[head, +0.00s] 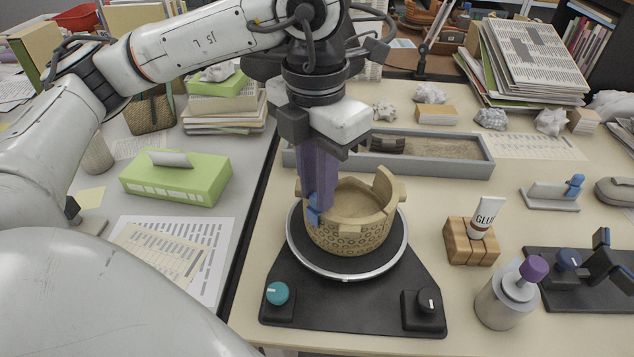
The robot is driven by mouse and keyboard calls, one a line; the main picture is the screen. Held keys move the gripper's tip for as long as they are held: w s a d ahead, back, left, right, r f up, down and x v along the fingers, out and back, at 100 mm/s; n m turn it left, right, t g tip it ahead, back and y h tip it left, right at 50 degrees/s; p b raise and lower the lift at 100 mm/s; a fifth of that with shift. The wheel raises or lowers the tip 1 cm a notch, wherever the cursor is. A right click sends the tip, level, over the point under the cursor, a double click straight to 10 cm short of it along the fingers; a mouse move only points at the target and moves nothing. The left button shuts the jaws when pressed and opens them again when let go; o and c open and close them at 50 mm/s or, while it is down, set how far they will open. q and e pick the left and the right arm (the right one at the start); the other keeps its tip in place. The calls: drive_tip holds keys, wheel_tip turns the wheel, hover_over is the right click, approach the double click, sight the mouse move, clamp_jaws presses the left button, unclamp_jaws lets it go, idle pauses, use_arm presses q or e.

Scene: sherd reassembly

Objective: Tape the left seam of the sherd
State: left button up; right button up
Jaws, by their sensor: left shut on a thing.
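The tan patterned pot (345,238), with a broken, uneven rim, stands on a round turntable (396,252). A taller sherd (384,186) rises from the rim at the right back. My left gripper (316,208) points down at the pot's left front wall. Its purple fingers are shut on a small blue strip, which looks like tape (313,213), at the wall. I cannot tell whether the strip touches the pot. The fingers hide part of the left rim and any seam there. My right gripper is not in view.
The turntable's black base has a teal knob (277,293) and a black knob (429,300). A glue tube (484,217) in a wooden block (470,241), a purple-topped canister (507,299) and a blue-topped dispenser (553,195) stand right. A sand tray (470,170) lies behind.

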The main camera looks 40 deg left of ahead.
use_arm(q)
drive_tip(key=o, duration=0.8)
drive_tip(key=shift+r, duration=0.3)
wheel_tip(320, 180, up, 10)
drive_tip(key=shift+f+p, duration=0.15)
drive_tip(key=shift+p, duration=0.85)
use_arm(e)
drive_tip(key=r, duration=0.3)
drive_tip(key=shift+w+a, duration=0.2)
